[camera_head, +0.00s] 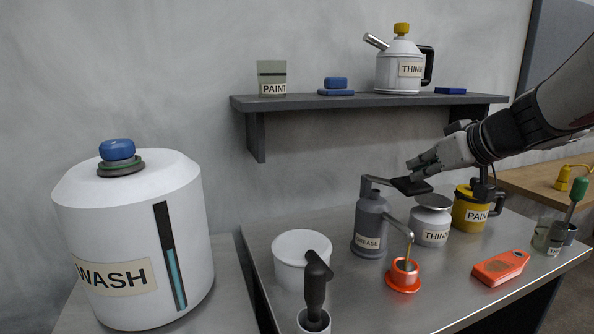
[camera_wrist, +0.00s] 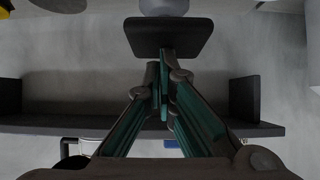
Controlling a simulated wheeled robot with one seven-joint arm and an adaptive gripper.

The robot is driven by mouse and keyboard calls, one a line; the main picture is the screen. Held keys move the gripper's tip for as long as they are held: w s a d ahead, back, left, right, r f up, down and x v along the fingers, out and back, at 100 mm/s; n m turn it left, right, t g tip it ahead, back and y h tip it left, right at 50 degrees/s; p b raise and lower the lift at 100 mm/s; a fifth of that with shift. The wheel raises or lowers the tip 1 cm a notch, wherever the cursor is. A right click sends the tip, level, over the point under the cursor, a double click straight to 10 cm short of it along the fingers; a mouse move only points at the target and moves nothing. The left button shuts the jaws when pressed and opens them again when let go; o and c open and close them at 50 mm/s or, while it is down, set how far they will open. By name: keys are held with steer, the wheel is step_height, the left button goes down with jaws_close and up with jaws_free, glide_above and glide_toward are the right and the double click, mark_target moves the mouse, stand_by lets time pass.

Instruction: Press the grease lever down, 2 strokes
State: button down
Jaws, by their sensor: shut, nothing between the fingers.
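The grey grease dispenser (camera_head: 370,228), labelled GREASE, stands upright on the metal bench. Its lever (camera_head: 376,181) reaches right from the top and ends in a dark flat paddle (camera_head: 412,187). The paddle also shows in the wrist view (camera_wrist: 168,36). My gripper (camera_head: 415,168) is shut and empty at the paddle; in the wrist view its closed fingertips (camera_wrist: 165,62) overlap the paddle's edge. I cannot tell whether they touch it.
A white THIN container (camera_head: 431,226) and a yellow PAINT can (camera_head: 470,212) stand right of the dispenser. A white tub (camera_head: 290,262) is at its left. The shelf (camera_head: 370,101) hangs behind. An orange device (camera_head: 501,268) lies front right.

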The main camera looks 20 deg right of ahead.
mark_target(420, 187)
steer(key=shift+s+f+t+b, duration=0.3)
steer(key=shift+f+b, duration=0.4)
steer(key=shift+b, duration=1.5)
steer(key=shift+s+f+t+b, duration=0.1)
steer(key=shift+f+t+b, duration=0.45)
steer(key=shift+b, duration=1.6)
steer(key=shift+s+a+f+b, duration=0.1)
steer(key=shift+s+f+b, duration=0.25)
steer(key=shift+b, duration=0.9)
steer(key=shift+f, duration=0.1)
steer(key=shift+r, duration=0.35)
steer(key=w+r+p+v, duration=0.1)
steer(key=r+p+v, duration=0.1)
steer(key=v, duration=1)
steer(key=shift+r+p, duration=0.5)
steer(key=shift+p, duration=0.05)
steer(key=shift+s, duration=0.15)
